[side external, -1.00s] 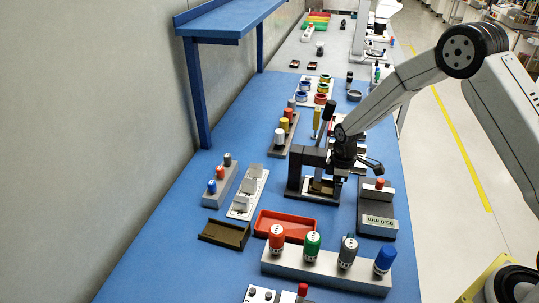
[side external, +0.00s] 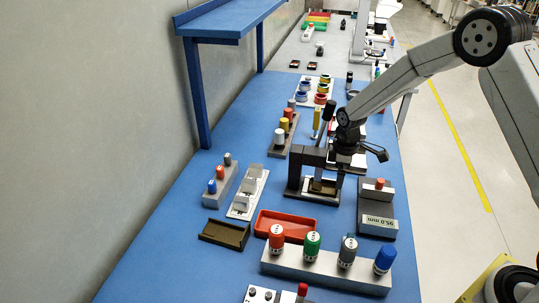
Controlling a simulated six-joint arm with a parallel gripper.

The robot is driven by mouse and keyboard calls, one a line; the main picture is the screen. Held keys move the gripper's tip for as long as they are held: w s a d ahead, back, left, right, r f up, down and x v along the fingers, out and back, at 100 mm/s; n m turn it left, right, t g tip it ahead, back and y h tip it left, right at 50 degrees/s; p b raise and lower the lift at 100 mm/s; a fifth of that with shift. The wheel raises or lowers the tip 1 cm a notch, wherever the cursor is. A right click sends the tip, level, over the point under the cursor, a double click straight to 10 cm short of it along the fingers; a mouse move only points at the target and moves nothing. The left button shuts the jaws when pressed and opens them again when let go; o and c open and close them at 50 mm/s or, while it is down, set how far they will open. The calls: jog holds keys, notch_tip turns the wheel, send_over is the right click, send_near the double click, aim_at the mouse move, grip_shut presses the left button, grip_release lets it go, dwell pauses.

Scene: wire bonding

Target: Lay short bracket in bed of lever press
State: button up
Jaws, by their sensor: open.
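The lever press (side external: 305,170) is a dark frame standing on a base near the middle of the blue bench. A small olive-brown piece, apparently the short bracket (side external: 322,187), lies in the press bed; its exact seating is too small to tell. My gripper (side external: 344,170) is open, just above and to the right of the bed, apart from the piece as far as I can see. Its fingertips are small and partly merge with the press. White bracket-like pieces (side external: 247,196) stand in a rack to the left.
A red tray (side external: 284,226) and a brown open tray (side external: 224,234) lie in front of the press. A gauge reading 95.0 mm (side external: 377,222) stands to the right. A grey block with coloured knobs (side external: 325,266) is nearer. A blue shelf post stands at the left.

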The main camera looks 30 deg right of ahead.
jog(key=shift+r, duration=1.7)
jog(key=shift+s, duration=0.1)
jog(key=s+a+r+m+t, duration=0.1)
jog(key=s+r+m, duration=0.2)
jog(key=s, duration=0.6)
jog(key=s+a+r+m+t, duration=0.1)
jog(key=s+r+m, duration=0.1)
jog(key=s+m, duration=0.4)
jog(key=s, duration=0.4)
jog(key=shift+a+r+t, duration=0.3)
jog(key=shift+r, duration=0.1)
